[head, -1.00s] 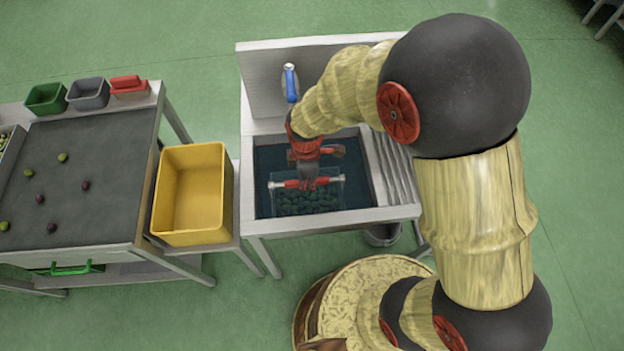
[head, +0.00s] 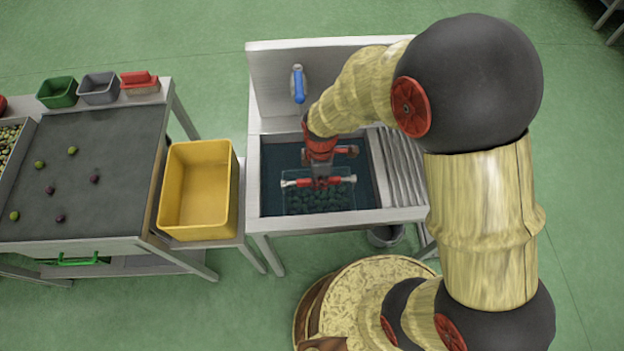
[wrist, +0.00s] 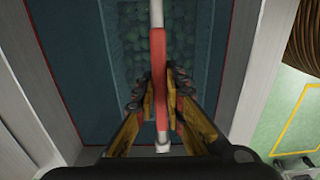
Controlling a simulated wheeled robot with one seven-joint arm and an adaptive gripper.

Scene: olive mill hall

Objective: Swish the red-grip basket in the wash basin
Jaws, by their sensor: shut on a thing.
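The wash basin (head: 386,214) is a steel sink with dark teal water in it. The basket (head: 318,200) sits low in the water, with dark green olives showing inside it. Its handle is a white bar with a red grip (head: 293,183). My gripper (head: 320,182) comes down from above and is shut on the red grip. In the wrist view the fingers close on both sides of the red grip (wrist: 159,60), with the olives blurred under water beneath. The basket's lower part is hard to make out through the water.
A blue-handled tap (head: 298,84) stands behind the basin, and a ribbed drainboard (head: 402,165) is at its right. A yellow bin (head: 198,190) stands at the left, beside a sorting table (head: 90,205) with several loose olives. A bucket (head: 386,236) is below.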

